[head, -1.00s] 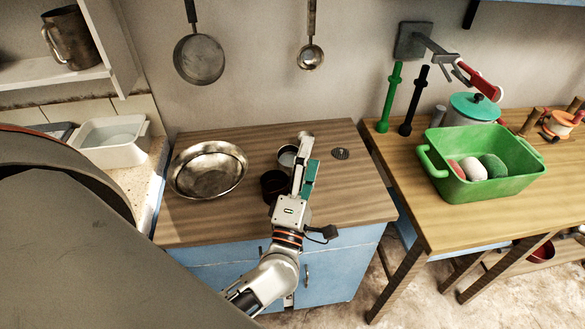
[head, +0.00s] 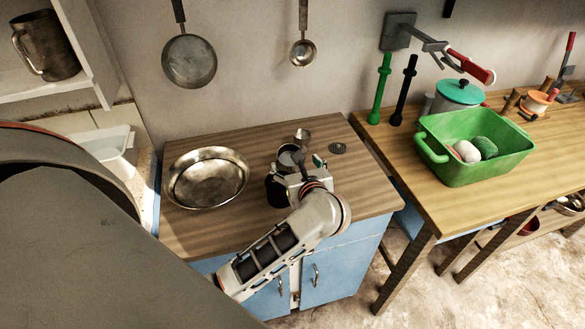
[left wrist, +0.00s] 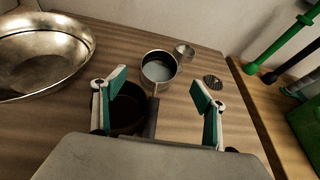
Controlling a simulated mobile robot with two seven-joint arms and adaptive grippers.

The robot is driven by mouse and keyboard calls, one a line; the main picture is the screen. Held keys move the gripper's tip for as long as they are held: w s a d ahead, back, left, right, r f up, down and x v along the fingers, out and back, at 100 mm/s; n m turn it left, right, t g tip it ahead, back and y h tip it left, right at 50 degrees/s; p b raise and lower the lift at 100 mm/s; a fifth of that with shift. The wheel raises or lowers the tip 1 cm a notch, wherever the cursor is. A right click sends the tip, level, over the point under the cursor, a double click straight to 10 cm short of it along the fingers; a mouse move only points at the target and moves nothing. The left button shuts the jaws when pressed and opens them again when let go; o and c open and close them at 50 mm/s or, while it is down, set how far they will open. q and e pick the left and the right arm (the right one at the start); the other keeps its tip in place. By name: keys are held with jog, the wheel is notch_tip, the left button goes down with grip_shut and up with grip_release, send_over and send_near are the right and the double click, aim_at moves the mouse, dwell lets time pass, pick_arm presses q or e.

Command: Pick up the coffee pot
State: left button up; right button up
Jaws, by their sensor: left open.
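A small metal pot (head: 287,160) with a light inside stands on the wooden cabinet top; it also shows in the left wrist view (left wrist: 158,70). A dark, straight handle seems to run from it toward me, between my fingers; this looks most like the coffee pot. A darker round vessel (left wrist: 126,112) stands nearer, partly hidden under my left-hand finger; it also shows in the head view (head: 275,192). My left gripper (left wrist: 160,92) is open above the handle, fingers on either side. I cannot tell if it touches anything. My right gripper is not in view.
A wide metal bowl (head: 207,178) sits left of the pots. A green tub (head: 475,160) stands on the right table. A pan and a ladle hang on the wall.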

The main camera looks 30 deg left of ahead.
aim_at(287, 150)
pick_arm(q)
jog(key=x, duration=0.8)
jog(key=shift+w+a+f, duration=0.1)
jog(key=shift+w+a, duration=0.05)
jog(key=shift+a, duration=0.1)
jog(key=c, duration=1.5)
